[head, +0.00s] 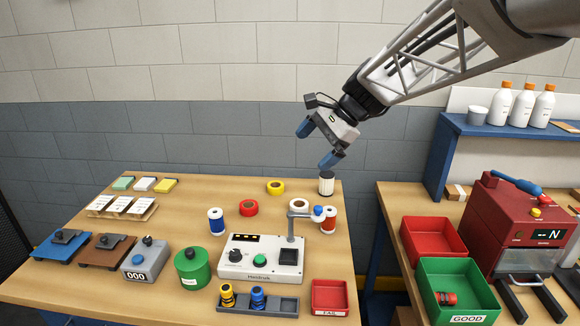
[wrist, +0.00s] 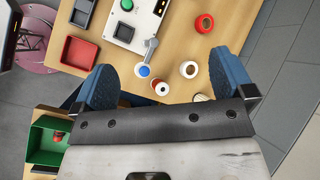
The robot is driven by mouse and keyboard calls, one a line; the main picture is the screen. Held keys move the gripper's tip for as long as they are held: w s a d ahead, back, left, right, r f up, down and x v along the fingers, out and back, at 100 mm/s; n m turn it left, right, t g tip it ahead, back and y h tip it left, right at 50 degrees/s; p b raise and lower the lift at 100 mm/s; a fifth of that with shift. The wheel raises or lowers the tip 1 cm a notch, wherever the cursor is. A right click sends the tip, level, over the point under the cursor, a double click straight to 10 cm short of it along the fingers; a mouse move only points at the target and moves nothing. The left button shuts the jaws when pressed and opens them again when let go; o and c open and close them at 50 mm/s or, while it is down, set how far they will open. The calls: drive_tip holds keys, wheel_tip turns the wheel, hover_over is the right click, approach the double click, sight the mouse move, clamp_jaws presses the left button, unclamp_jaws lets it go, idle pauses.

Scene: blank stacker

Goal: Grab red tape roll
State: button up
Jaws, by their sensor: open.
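The red tape roll (head: 248,208) lies flat on the wooden table, left of a white tape roll (head: 299,204) and below a yellow tape roll (head: 275,187) in the head view. In the wrist view the red tape roll (wrist: 204,23) is near the top, beyond the fingertips. My gripper (head: 316,144) is open and empty, high above the table's back right corner, to the right of the red roll. Its two blue fingers also show in the wrist view (wrist: 163,68), spread wide with nothing held between them.
A white control box (head: 262,262) with a jointed post stands in front of the rolls.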

drive_tip(key=w+a+f+m+g+y, duration=0.1)
drive_tip(key=w+a+f+m+y, duration=0.25)
drive_tip(key=w+a, duration=0.55)
drive_tip(key=w+a+f+m+y, duration=0.2)
drive_tip(key=w+a+m, duration=0.3)
drive_tip(key=w, duration=0.9)
drive_tip(key=n, duration=0.1)
approach(249, 205)
drive_tip(key=shift+w+a+f, duration=0.1)
drive_tip(key=shift+a+f, duration=0.05)
drive_tip(key=shift+a, duration=0.2)
drive_tip(key=shift+w+a+f, duration=0.1)
drive_tip(key=shift+w+a, duration=0.05)
drive_tip(key=shift+a, duration=0.25)
drive_tip(key=shift+x, duration=1.3)
drive_tip(key=shift+x, duration=2.6)
drive_tip(key=shift+s+f, duration=0.1)
drive_tip(key=shift+s, duration=0.1)
